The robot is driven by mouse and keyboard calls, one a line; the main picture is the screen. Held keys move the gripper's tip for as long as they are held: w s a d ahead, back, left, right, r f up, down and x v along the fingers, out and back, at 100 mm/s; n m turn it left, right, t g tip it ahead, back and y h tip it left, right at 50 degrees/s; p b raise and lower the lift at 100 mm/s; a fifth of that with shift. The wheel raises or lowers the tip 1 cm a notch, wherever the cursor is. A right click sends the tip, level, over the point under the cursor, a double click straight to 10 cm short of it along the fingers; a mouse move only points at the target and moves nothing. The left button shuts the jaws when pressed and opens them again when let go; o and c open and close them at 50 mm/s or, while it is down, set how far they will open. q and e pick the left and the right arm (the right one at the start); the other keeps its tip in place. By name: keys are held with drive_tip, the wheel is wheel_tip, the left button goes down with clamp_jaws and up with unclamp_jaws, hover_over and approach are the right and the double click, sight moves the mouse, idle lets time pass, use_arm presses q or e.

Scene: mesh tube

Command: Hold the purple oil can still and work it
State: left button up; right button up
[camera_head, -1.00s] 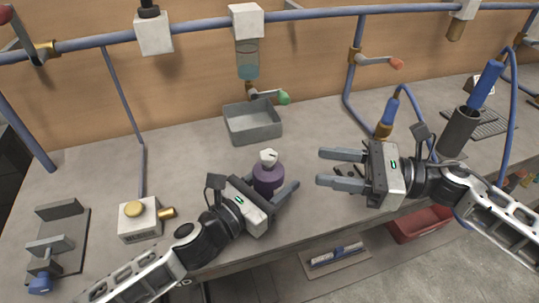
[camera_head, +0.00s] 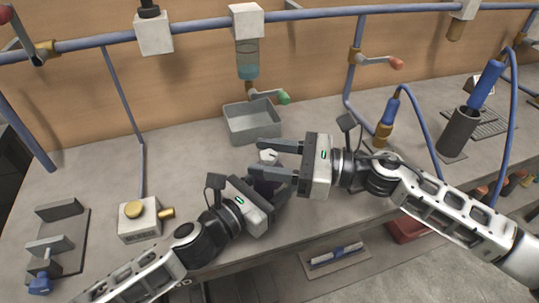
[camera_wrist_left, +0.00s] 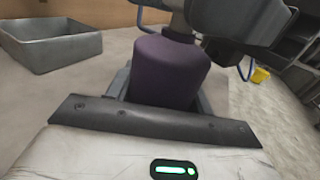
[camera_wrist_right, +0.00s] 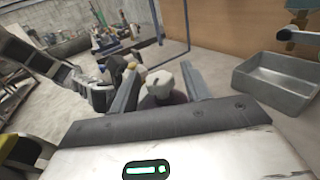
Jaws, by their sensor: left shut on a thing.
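The purple oil can (camera_head: 264,187) stands upright on the grey workbench, partly covered by my grippers. Its purple body fills the middle of the left wrist view (camera_wrist_left: 168,72). My left gripper (camera_head: 270,190) is shut on the body from the front left. The can's white top (camera_head: 267,156) sticks up between the fingers of my right gripper (camera_head: 259,158), which is open and reaches in from the right. In the right wrist view the white top (camera_wrist_right: 160,82) shows between the two spread fingers, with a gap on each side.
A grey metal tray (camera_head: 252,124) stands behind the can, under a dispenser (camera_head: 247,60) and a green-handled tap (camera_head: 283,97). A white box with a yellow knob (camera_head: 138,220) is left of my left arm. A dark cylinder (camera_head: 459,132) stands far right. The bench's front edge is close.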

drive_tip(key=c, duration=0.9)
drive_tip(key=shift+c, duration=0.2)
drive_tip(key=shift+n+g, duration=0.4)
drive_tip(key=shift+g, duration=0.2)
drive_tip(key=n+g, duration=0.2)
drive_tip(key=g, duration=0.2)
drive_tip(key=n+g, duration=0.3)
drive_tip(key=g, duration=0.1)
drive_tip(key=shift+w+n+g+h, duration=0.15)
drive_tip(key=shift+n+g+h, duration=0.15)
drive_tip(key=shift+g, duration=0.1)
drive_tip(key=shift+n+g+h, duration=0.95)
drive_tip(key=shift+n+g, duration=0.15)
drive_tip(key=shift+g, duration=0.4)
drive_tip(key=shift+n+g+h, duration=0.95)
drive_tip(key=shift+n+g, duration=0.15)
drive_tip(key=shift+g, duration=0.4)
drive_tip(key=o, duration=1)
